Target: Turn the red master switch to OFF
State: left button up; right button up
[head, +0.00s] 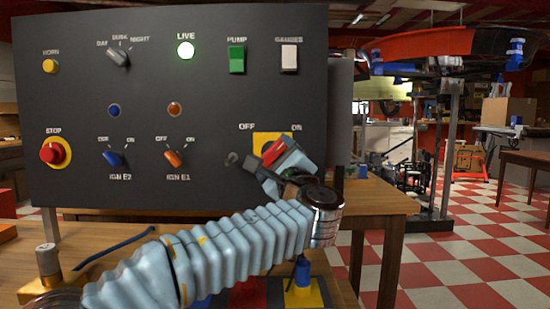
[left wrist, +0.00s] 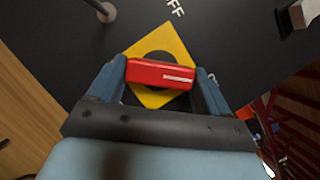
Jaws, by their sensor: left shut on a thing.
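The red master switch (head: 272,151) sits on a yellow plate (head: 262,138) at the lower right of the dark panel, with OFF printed at its upper left and ON at its upper right. In the head view the visible red part slants up to the right, toward ON; my gripper hides the rest. My left gripper (left wrist: 160,76) is shut on the red switch handle (left wrist: 150,70), one blue finger at each end in the left wrist view. A white line marks the handle's right half. The yellow plate (left wrist: 177,42) shows behind it. My right gripper is not in view.
The panel (head: 215,110) also carries a lit green LIVE lamp (head: 186,50), a green PUMP switch (head: 236,60), a red STOP button (head: 52,152), and a blue IGN E2 knob (head: 113,159) and orange IGN E1 knob (head: 173,158).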

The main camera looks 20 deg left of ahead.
pick_arm(q)
jog(key=n+g, duration=0.2)
jog(key=n, duration=0.3)
jog(key=shift+d+r, duration=0.1)
jog(key=n+g, duration=0.1)
jog(key=n, duration=0.1)
jog(key=n+p, duration=0.1)
jog(key=n, duration=0.1)
jog(key=shift+r+n+g, duration=0.15)
jog(key=shift+n+g, duration=0.15)
jog(key=shift+g, duration=0.1)
jog(key=n+h, duration=0.1)
jog(key=n, duration=0.2)
jog(key=shift+n+g+h+p, duration=0.3)
jog(key=shift+n+g+p, duration=0.05)
jog(key=shift+n+g, duration=0.05)
jog(key=shift+n+g+h, duration=0.3)
jog(key=shift+n+h, duration=0.6)
jog(key=shift+n, duration=0.6)
jog(key=o, duration=1)
jog(key=shift+r, duration=0.1)
jog(key=v, duration=1.3)
jog(key=shift+s+r, duration=0.1)
jog(key=shift+s, duration=0.3)
